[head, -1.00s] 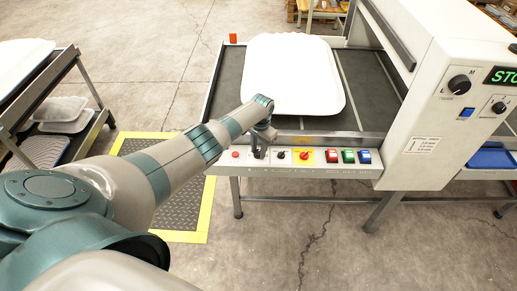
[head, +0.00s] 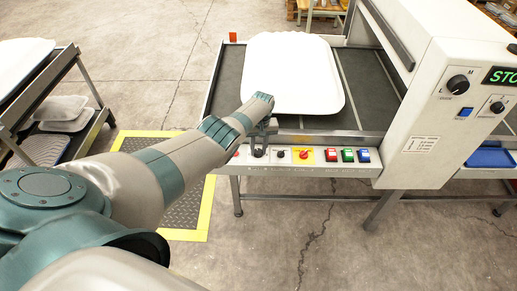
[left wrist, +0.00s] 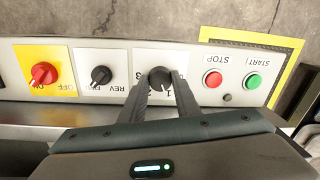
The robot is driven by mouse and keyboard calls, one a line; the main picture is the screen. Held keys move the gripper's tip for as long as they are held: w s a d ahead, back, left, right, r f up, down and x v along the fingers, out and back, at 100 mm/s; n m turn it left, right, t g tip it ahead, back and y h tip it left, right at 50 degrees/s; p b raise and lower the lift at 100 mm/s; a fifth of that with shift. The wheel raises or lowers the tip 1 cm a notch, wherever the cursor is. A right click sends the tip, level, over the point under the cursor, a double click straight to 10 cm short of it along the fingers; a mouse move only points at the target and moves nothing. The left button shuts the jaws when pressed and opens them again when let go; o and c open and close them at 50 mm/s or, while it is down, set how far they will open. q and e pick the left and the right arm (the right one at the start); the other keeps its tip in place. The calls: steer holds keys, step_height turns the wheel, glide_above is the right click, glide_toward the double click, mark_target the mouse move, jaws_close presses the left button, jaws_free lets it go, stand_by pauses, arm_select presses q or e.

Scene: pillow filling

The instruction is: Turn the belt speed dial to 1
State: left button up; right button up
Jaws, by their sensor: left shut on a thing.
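The belt speed dial (left wrist: 159,76) is a round black knob on a white plate of the control panel, seen upside down in the left wrist view. The numbers 1 and 3 show beside it, partly covered by the fingers. My left gripper (left wrist: 161,84) is shut on this dial, one finger on each side. In the head view my left gripper (head: 259,151) reaches down to the panel's left part and hides most of the dial. My right gripper is in neither view.
Red STOP (left wrist: 212,78) and green START (left wrist: 253,80) buttons sit on one side of the dial. The black REV/FWD knob (left wrist: 101,76) and red switch (left wrist: 43,74) are on the other. A white pillow (head: 292,72) lies on the belt (head: 229,80). A cart (head: 77,62) stands left.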

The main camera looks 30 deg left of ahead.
mark_target(259, 151)
arm_select(q)
steer(key=shift+n, duration=0.5)
steer(key=o, duration=1)
steer(key=shift+o, duration=0.2)
steer(key=shift+r, duration=0.1)
steer(key=shift+r+p, duration=0.55)
steer(key=shift+r, duration=0.2)
step_height(259, 151, up, 5)
steer(key=shift+w+d+f+p, duration=0.1)
steer(key=shift+w+f+p, duration=0.1)
steer(key=shift+p, duration=0.65)
step_height(259, 151, up, 11)
steer(key=b, duration=0.1)
steer(key=shift+w+d, duration=0.2)
